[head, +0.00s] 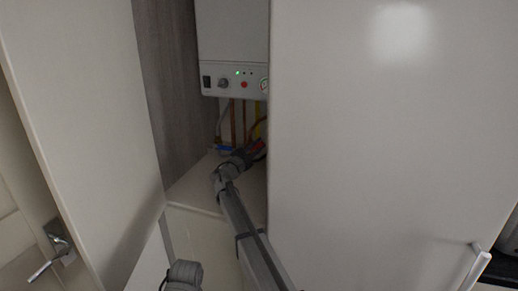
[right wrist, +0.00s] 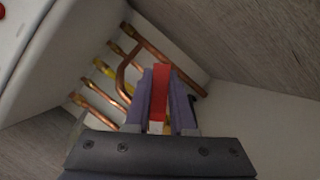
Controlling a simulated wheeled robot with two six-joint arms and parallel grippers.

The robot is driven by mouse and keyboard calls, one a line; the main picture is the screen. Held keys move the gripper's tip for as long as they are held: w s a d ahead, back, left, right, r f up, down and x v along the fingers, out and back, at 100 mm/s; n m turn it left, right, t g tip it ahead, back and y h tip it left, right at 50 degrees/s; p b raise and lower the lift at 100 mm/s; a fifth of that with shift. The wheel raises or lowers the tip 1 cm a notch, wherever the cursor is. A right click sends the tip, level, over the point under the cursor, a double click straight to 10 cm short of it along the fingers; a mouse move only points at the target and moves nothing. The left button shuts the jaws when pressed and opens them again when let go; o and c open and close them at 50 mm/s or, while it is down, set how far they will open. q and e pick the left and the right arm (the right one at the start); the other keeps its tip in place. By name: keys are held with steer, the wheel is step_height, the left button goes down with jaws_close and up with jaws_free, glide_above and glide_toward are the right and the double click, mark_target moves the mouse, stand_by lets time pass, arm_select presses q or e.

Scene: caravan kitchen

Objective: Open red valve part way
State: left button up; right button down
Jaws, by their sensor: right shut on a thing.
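The red valve handle (head: 259,146) is under the white boiler, at the back of the cupboard, and is largely hidden by my right gripper in the head view. In the right wrist view the red handle (right wrist: 160,88) stands between the two purple-grey fingers. My right gripper (right wrist: 164,95) is shut on the handle, with a finger on each side. In the head view the right gripper (head: 252,152) reaches in at the end of my arm. My left gripper is not in view.
The boiler (head: 234,60) hangs above, with a green light and knobs. Copper pipes (right wrist: 130,75) and a yellow one (right wrist: 104,68) run close to the gripper. A blue handle (head: 226,149) is just left. Cupboard panels (head: 390,140) and an open door (head: 85,130) narrow the access.

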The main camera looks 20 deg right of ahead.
stand_by(0.4)
steer(key=c, duration=0.8)
jaws_free()
steer(key=shift+o, duration=0.2)
steer(key=shift+a, duration=0.15)
steer(key=b+v, duration=0.1)
steer(key=v, duration=0.6)
steer(key=shift+s+a+b, duration=0.25)
steer(key=shift+b, duration=0.15)
